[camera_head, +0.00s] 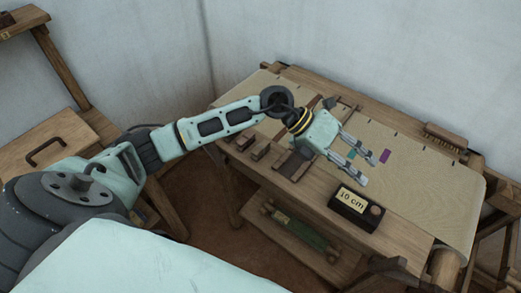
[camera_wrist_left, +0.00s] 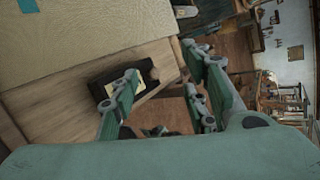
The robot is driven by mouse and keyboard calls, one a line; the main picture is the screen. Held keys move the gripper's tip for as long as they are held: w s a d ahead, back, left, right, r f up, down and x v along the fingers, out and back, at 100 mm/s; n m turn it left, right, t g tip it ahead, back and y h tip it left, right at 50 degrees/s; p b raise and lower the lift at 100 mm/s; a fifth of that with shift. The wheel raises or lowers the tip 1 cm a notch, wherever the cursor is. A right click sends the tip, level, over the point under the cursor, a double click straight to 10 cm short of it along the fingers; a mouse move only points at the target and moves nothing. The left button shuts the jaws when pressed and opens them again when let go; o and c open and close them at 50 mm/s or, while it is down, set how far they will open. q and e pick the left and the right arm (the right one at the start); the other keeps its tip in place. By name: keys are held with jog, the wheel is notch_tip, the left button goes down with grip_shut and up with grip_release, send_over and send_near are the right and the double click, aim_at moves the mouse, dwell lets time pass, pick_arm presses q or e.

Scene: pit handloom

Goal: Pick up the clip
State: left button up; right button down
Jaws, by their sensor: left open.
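I cannot pick out a clip with certainty in either view. My left gripper (camera_head: 367,171) is open and empty, reaching over the loom's cloth and its front wooden beam. Its fingers also show spread apart in the wrist view (camera_wrist_left: 161,60). A small purple piece (camera_head: 384,156) lies on the cloth just beyond the fingertips. A small teal piece (camera_head: 351,154) shows between the fingers; a teal piece is also at the top left of the wrist view (camera_wrist_left: 27,5). My right gripper is not in view.
A dark box labelled "10 cm" (camera_head: 350,200) stands on the front beam, close to the fingers. Wooden blocks (camera_head: 292,163) sit left of the gripper. A brush (camera_head: 446,137) lies at the back right. The tan cloth (camera_head: 440,190) is bare at right.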

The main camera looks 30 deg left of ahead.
pick_arm(q)
jog(key=w+a+f+g+y, duration=0.1)
jog(key=a+f+y, duration=0.15)
jog(key=a, duration=0.35)
jog(key=w+a+f+y, duration=0.1)
jog(key=a+f+y, duration=0.15)
jog(key=a, duration=0.45)
jog(key=r+n+g+y, duration=0.1)
jog(key=y, duration=0.5)
send_over(261, 146)
jog(key=shift+a+r, duration=0.2)
jog(key=shift+a, duration=0.1)
jog(key=shift+s+a+f, duration=0.1)
jog(key=shift+a+f, duration=0.05)
jog(key=shift+f, duration=0.1)
jog(key=f+p, duration=0.1)
jog(key=f, duration=0.3)
jog(key=d+f+p, duration=0.1)
jog(key=f, duration=0.1)
jog(key=shift+f+p, duration=0.2)
jog(key=shift+p, duration=0.15)
jog(key=shift+f, duration=0.4)
jog(key=shift+c, duration=0.2)
grip_shut()
jog(key=shift+r, duration=0.1)
